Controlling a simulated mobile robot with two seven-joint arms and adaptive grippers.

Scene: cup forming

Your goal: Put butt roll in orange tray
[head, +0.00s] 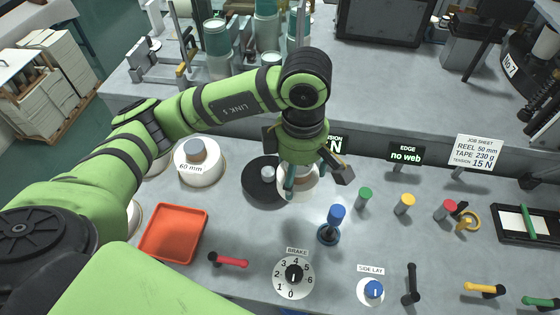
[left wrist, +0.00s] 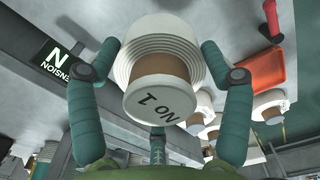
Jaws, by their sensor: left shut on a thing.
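My left gripper (head: 300,180) is shut on a white roll with a brown core, which I take to be the butt roll. My right gripper is not in view.
A white roll marked 60 mm (head: 200,172) stands behind the tray. A black disc (head: 258,190) lies left of the gripper. A red lever (head: 232,262) and the brake dial (head: 294,290) are right of the tray. A blue-topped post (head: 335,217) stands right of the gripper.

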